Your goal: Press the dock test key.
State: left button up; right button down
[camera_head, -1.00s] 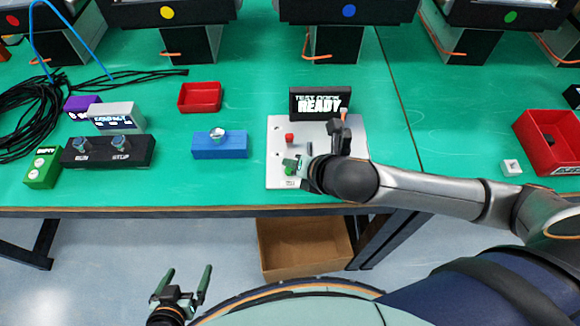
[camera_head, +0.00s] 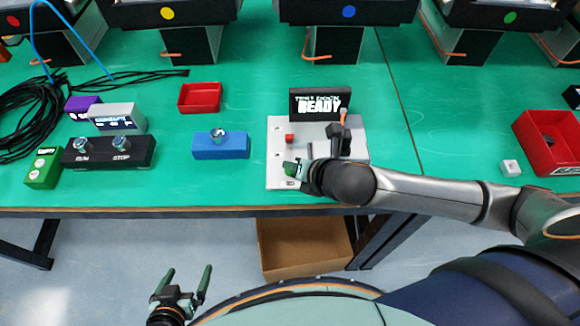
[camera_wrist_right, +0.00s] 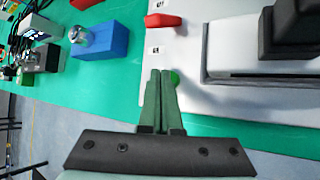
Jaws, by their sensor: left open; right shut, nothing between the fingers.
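The test dock is a white plate (camera_head: 280,152) on the green bench, with a black display (camera_head: 319,104) at its back reading "TEST DOCK READY". A red key (camera_head: 290,138) sits on its left side, and also shows in the right wrist view (camera_wrist_right: 162,20). A round green key (camera_wrist_right: 175,77) shows near the plate's front edge in the right wrist view, partly hidden by my fingers. My right gripper (camera_wrist_right: 160,72) is shut and empty, its tips at the green key; I cannot tell whether they touch. My left gripper (camera_head: 188,270) is open and empty, in front of the bench.
A blue box with a silver button (camera_head: 220,150) stands left of the dock. A black RUN/STOP box (camera_head: 108,152) is further left. A red tray (camera_head: 200,97) lies behind, and a larger red bin (camera_head: 550,140) is at right.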

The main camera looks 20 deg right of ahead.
jog(key=shift+f, duration=0.4)
dwell(0.8)
jog(key=shift+r, duration=0.1)
jog(key=shift+r+p, duration=0.7)
jog(key=shift+p, duration=0.45)
notch_tip(320, 180, up, 3)
jog(key=p, duration=0.3)
jog(key=shift+r+p, duration=0.2)
jog(key=shift+p, duration=0.2)
jog(key=shift+r+p, duration=0.55)
jog(key=shift+r, duration=0.25)
